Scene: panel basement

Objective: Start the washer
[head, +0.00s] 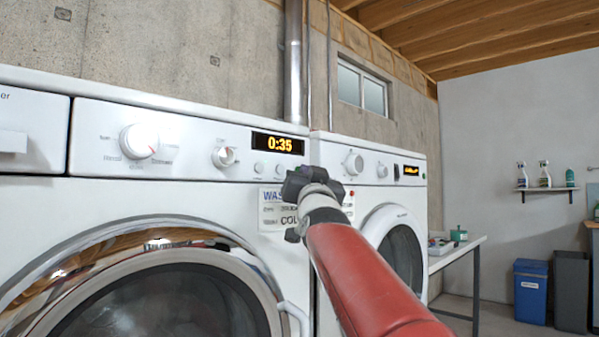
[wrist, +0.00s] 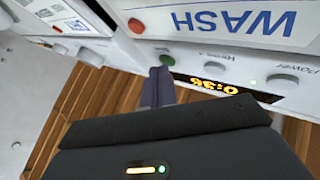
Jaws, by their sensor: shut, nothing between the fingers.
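The washer (head: 180,215) is the white front-loader at left in the head view. Its display (head: 278,144) glows 0:35, and its round door is closed. Small buttons sit under the display.
A second white machine (head: 385,150) with a knob and small display stands to the right. Beyond it are a table (head: 458,252), a blue bin (head: 530,290) and a shelf of bottles (head: 545,188). A label hangs below the washer's panel, partly hidden by my gripper.

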